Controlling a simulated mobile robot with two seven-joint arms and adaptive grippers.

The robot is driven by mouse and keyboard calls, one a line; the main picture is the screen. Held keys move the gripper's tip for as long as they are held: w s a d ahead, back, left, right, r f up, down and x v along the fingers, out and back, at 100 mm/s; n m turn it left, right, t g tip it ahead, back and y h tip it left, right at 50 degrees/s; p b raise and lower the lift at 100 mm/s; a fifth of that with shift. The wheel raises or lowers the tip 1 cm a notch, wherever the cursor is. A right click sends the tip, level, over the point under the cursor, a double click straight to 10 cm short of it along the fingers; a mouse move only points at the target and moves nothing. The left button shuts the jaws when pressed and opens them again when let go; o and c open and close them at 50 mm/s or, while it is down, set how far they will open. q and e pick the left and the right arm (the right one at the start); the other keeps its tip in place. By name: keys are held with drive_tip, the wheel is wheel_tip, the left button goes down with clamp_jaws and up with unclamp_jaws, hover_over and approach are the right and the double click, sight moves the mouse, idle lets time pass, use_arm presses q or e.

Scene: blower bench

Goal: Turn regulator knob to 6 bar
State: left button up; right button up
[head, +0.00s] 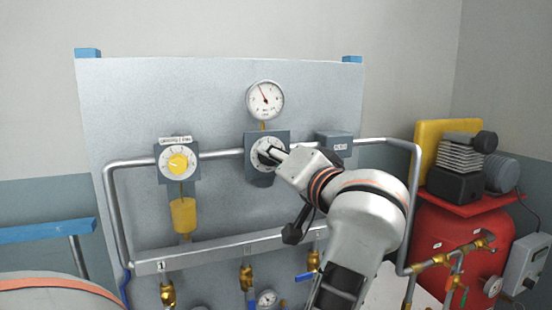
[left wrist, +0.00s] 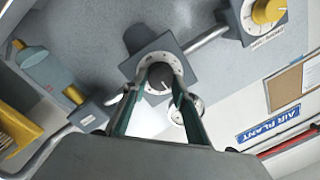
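The regulator knob (left wrist: 160,79) is dark grey inside a white scale ring on a grey block, which shows in the head view (head: 256,173) at mid panel. My left gripper (head: 268,155) reaches it from the lower right. In the left wrist view its two fingers (left wrist: 160,73) flank the knob and look closed on it; the exact contact is hard to see. The fingers and wrist partly cover the ring, and its figures are too small to read. The round gauge (head: 265,100) above has its needle pointing up and slightly left. My right gripper is not in view.
A yellow knob with a white dial (head: 178,162) sits left on the same pipe (head: 225,154). A small grey box (head: 334,144) is to the right. Brass valves (head: 247,277) line the lower rail. A red tank (head: 455,240) with a compressor stands at right.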

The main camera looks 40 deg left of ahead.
use_arm(q)
drive_tip(key=shift+f, duration=0.1)
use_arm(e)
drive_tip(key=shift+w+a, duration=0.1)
use_arm(q)
drive_tip(key=shift+f+m+t+b, duration=0.1)
drive_tip(key=shift+m+t+b, duration=0.15)
drive_tip(key=shift+m+b, duration=2.25)
drive_tip(key=shift+f+m+t+b, duration=0.2)
drive_tip(key=shift+m+b, duration=0.45)
drive_tip(key=shift+m, duration=3.65)
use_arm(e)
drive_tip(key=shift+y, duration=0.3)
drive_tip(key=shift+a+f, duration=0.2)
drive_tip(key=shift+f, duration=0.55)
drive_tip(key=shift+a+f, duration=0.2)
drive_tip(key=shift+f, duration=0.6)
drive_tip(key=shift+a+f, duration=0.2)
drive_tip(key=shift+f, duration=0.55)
use_arm(q)
drive_tip(key=shift+r, duration=0.15)
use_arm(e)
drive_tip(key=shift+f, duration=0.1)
use_arm(q)
drive_tip(key=o, duration=1.1)
drive_tip(key=shift+a, duration=0.1)
